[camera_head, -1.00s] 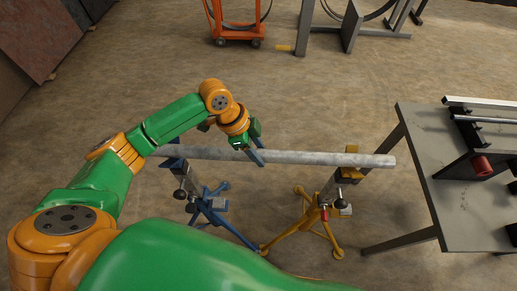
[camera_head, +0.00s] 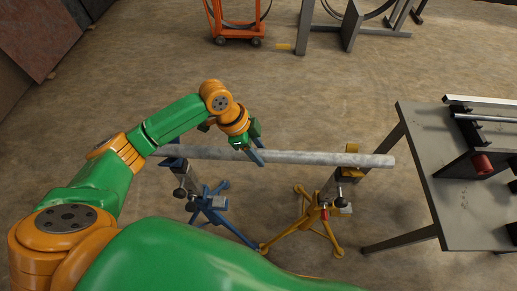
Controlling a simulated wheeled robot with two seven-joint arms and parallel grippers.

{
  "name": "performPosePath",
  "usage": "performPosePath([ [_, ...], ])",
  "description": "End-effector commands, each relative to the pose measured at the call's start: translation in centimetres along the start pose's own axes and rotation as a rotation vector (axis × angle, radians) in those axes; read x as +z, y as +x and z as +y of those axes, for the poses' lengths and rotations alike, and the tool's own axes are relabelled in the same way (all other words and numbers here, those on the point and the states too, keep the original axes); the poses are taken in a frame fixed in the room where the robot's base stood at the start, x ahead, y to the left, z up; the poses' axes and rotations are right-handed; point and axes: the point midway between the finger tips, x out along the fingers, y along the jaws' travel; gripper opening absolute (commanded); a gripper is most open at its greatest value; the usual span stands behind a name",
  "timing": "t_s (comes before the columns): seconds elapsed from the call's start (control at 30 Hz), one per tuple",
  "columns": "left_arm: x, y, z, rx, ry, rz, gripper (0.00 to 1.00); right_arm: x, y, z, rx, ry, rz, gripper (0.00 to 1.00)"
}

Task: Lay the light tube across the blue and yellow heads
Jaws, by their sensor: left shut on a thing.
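The light tube (camera_head: 310,159) is a long grey pipe lying roughly level from left to right. Its left part lies at the head of the blue stand (camera_head: 207,203), and its right part lies at the head of the yellow stand (camera_head: 318,210). The right end sticks out past the yellow head (camera_head: 352,150). The blue head (camera_head: 173,160) is partly hidden by the tube and my arm. My left gripper (camera_head: 257,157) is shut on the tube between the two heads, nearer the blue one. I cannot tell whether the tube fully touches both heads. My right gripper is not in view.
A grey steel table (camera_head: 435,170) with clamps and a red cylinder (camera_head: 481,164) stands at the right. An orange cart (camera_head: 237,22) and a grey frame (camera_head: 350,30) stand at the back.

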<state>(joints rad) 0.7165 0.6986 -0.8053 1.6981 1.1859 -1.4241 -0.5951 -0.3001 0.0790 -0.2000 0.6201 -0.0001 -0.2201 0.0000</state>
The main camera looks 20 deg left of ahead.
Motion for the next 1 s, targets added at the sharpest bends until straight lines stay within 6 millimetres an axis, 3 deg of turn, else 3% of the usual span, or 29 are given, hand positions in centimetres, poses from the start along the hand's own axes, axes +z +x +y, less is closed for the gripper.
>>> performPosePath([
  [0.97, 0.26, 0.78, -0.05, -0.002, 0.001, 0.002, 0.00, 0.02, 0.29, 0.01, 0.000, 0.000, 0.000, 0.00],
  [1.0, 0.26, 0.78, -0.05, -0.002, 0.001, 0.002, 0.50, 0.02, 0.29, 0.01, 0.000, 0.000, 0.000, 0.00],
])
